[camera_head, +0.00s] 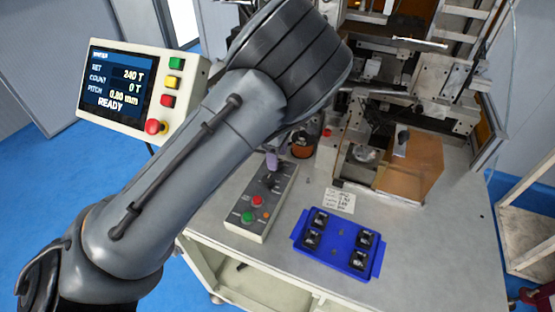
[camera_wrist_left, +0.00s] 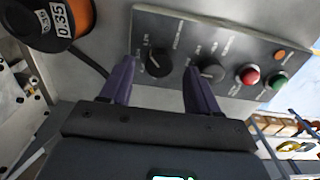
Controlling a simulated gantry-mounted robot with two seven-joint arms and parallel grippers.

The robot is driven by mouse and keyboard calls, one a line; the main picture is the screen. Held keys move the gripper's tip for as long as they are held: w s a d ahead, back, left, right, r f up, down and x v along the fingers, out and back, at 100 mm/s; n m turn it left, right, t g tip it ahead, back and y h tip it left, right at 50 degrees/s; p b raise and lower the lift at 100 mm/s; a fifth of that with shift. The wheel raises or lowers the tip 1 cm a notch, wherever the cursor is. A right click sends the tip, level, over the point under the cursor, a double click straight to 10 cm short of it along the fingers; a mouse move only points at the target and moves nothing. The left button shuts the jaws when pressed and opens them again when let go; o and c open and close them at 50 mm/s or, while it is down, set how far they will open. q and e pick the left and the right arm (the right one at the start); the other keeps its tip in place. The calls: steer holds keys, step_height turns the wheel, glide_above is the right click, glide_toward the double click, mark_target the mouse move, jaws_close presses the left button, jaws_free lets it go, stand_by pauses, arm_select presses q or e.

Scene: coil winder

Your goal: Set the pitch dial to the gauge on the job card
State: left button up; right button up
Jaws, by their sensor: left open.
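In the wrist view, a dark dial (camera_wrist_left: 157,63) on the grey control panel lies between the two purple fingers of my left gripper (camera_wrist_left: 159,68). The fingers are open, one on each side; I cannot tell whether they touch it. A second dark dial (camera_wrist_left: 211,73) sits just to the right, near the right finger. The panel lettering is too small to read, so I cannot tell which is the pitch dial. In the head view, the left gripper (camera_head: 272,160) is over the far end of the control box (camera_head: 243,212). The job card (camera_head: 340,201) lies beyond the blue tray, its writing unclear. My right gripper is not in view.
The display (camera_head: 122,82) reads set 240 T, count 0 T, pitch 0.80 mm, READY. A spool (camera_wrist_left: 48,20) labelled 0.35 stands near the panel. Red (camera_wrist_left: 248,75) and green (camera_wrist_left: 276,81) buttons are right of the dials. A blue tray (camera_head: 338,244) holds several dark parts.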

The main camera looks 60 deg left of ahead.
arm_select(q)
steer(key=shift+f, duration=0.9)
steer(key=c, duration=1)
